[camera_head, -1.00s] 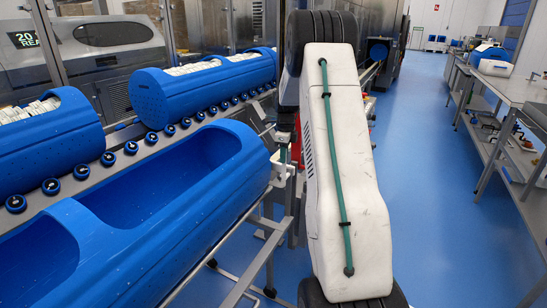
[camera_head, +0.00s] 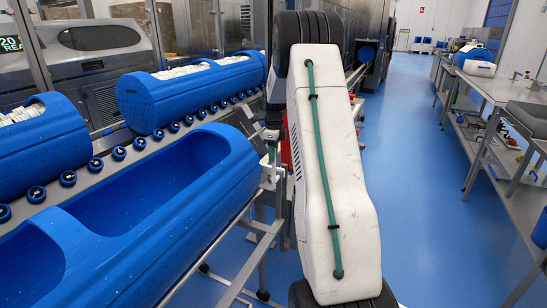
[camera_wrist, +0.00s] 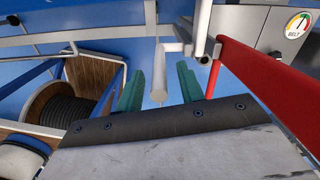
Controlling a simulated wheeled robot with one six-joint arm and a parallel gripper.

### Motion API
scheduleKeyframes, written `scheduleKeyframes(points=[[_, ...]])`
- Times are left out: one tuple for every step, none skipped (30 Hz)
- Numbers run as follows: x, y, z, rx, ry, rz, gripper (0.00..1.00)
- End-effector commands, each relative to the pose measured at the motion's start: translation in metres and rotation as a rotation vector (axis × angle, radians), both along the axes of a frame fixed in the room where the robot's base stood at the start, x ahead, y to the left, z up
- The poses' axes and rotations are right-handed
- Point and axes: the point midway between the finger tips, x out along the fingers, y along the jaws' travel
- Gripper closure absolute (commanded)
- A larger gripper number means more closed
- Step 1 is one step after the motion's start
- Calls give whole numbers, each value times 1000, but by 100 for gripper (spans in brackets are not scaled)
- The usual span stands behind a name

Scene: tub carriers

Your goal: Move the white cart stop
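The white cart stop (camera_head: 268,174) is at the near end of the rail beside the blue tubs in the head view. In the wrist view, its white rod (camera_wrist: 159,84) points toward me and joins a white crosspiece at its far end. My gripper (camera_wrist: 159,68) has two green fingers, spread apart on either side of the rod, with a gap on each side. The gripper is open and not visibly touching the rod. In the head view my arm hides most of the gripper.
A long blue tub (camera_head: 110,238) lies left of the stop, with more blue tubs (camera_head: 140,98) holding white goods behind a row of rollers. A red bar (camera_wrist: 265,90) runs close to the right of my gripper, and a cable reel (camera_wrist: 70,105) is left. The blue aisle floor (camera_head: 420,200) is clear.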

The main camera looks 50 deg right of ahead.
Motion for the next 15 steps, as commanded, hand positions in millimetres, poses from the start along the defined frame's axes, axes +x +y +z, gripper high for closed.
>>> scheduleKeyframes(points=[[0, -1, 11, -4, -4, 0, 62], [0, -1, 16, -4, -4, 0, 62], [1, -1, 24, -4, -4, 0, 62], [1, -1, 29, -4, -4, 0, 62], [0, -1, 34, -4, -4, 0, 62], [0, -1, 40, -4, -4, 0, 62], [0, -2, 44, -4, -4, -1, 62], [0, -2, 47, -3, -3, -1, 62], [0, -2, 51, -3, -3, -1, 62], [0, -2, 54, -3, -3, -1, 62], [0, -2, 56, -3, -3, -1, 62], [0, -2, 58, -3, -3, -1, 62], [0, -2, 59, -3, -3, -1, 62], [0, -2, 60, -2, -2, -1, 62], [0, -2, 60, -2, -2, -1, 62]])
